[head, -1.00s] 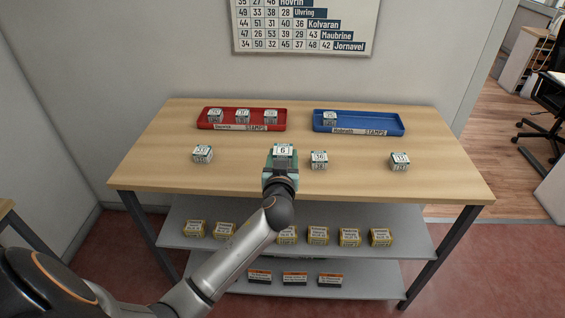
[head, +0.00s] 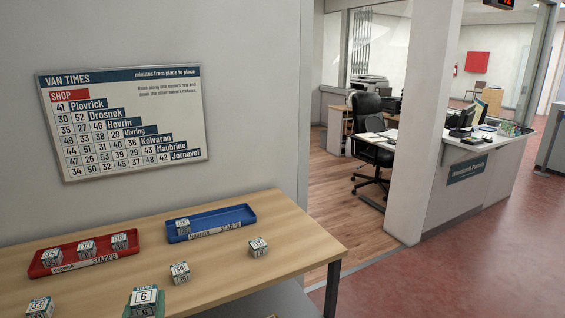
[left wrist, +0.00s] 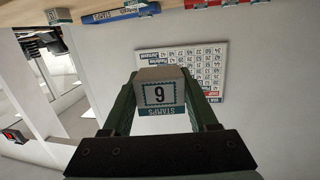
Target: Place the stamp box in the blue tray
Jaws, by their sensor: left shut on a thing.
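The stamp box marked 6 (head: 144,296) is white with a teal band, at the bottom of the head view. My left gripper (head: 143,304) is shut on it. In the left wrist view the same box (left wrist: 160,92) sits between the two green fingers, clear of the table. The blue tray (head: 228,217) lies on the table beyond the held box, to its right. One stamp box (head: 183,227) stands at the tray's left end. The blue tray also shows at the top of the left wrist view (left wrist: 118,13). My right gripper is not in view.
A red tray (head: 102,247) with three stamp boxes lies left of the blue one. Loose boxes stand on the wooden table (head: 220,285): one (head: 180,272), another (head: 258,247) and one (head: 40,307) at left. The blue tray's middle and right are free. A wall chart (head: 125,120) hangs behind.

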